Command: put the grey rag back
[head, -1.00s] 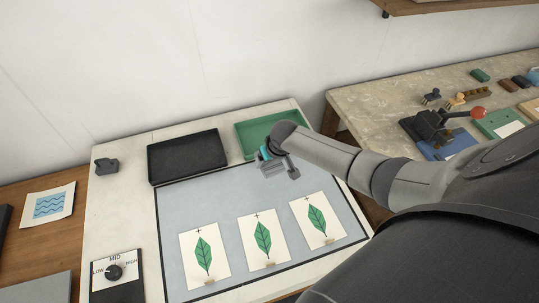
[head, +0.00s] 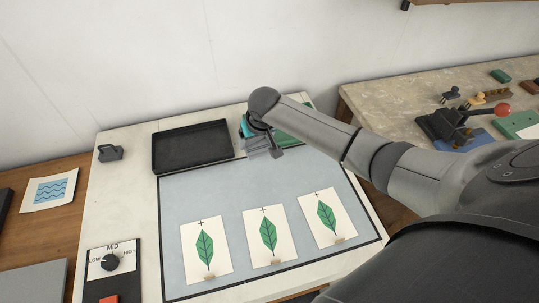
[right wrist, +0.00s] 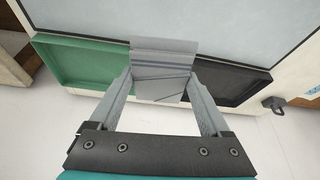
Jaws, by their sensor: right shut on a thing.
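My right gripper (head: 262,141) is shut on the grey rag (head: 264,153), a flat, folded-looking grey piece. In the right wrist view the rag (right wrist: 163,62) sits between the two fingertips (right wrist: 163,85), across the gap between the green tray (right wrist: 88,62) and the black tray (right wrist: 226,82). In the head view the rag is just right of the black tray (head: 192,162), and my arm and gripper cover much of the green tray (head: 292,134). I cannot tell how high the rag is. My left gripper is not in view.
Three leaf prints (head: 267,236) lie on the blue-grey mat (head: 225,190). A dial box (head: 112,265) stands at the front left, and a small dark grey object (head: 110,153) at the back left. The side bench (head: 395,94) holds a press with a red knob (head: 503,109).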

